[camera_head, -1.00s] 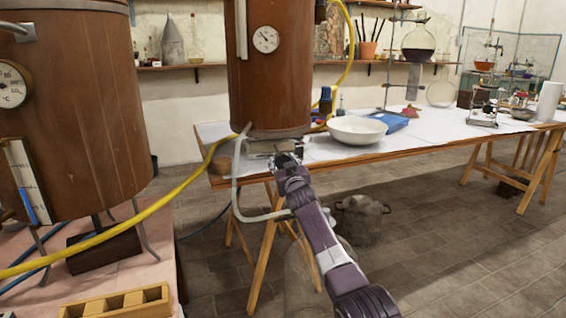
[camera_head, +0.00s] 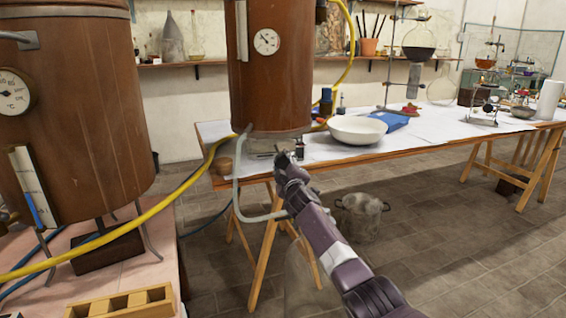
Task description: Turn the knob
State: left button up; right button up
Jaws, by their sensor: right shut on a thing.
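My right gripper (camera_head: 284,158) reaches up from the lower right to the front edge of the white-topped table. It is shut at the small metal fittings below the middle copper tank (camera_head: 272,85). The knob is mostly hidden behind the fingers, so I cannot make out its shape or how far it is turned. A small dark upright piece (camera_head: 300,150) stands just right of the fingertips. My left gripper is not in view.
A white bowl (camera_head: 356,130) and a blue packet (camera_head: 391,121) lie on the table to the right. A pale tube (camera_head: 237,185) loops down beside the tank. Another copper tank (camera_head: 75,110) stands at left. A metal pot (camera_head: 362,216) is on the floor.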

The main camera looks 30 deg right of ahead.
jog(key=n, duration=0.4)
jog(key=shift+f+n+p, duration=0.1)
jog(key=shift+n+p, duration=0.2)
jog(key=shift+p, duration=0.05)
jog(key=n, duration=0.3)
jog(key=shift+n+p, duration=0.35)
jog(key=shift+n, duration=0.05)
jog(key=shift+f+n, duration=0.1)
jog(key=shift+n, duration=0.3)
jog(key=n+p, duration=0.1)
jog(key=n, duration=0.3)
jog(key=shift+n, duration=0.3)
jog(key=n+p, duration=0.1)
jog(key=n, duration=0.2)
jog(key=shift+f, duration=0.1)
pick_arm(q)
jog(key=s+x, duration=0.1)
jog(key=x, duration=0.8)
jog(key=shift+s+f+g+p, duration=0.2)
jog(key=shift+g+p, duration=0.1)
jog(key=shift+p, duration=0.05)
pick_arm(e)
jog(key=shift+d+n, duration=0.1)
jog(key=shift+n, duration=1.3)
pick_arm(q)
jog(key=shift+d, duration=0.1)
pick_arm(e)
jog(key=shift+f, duration=0.1)
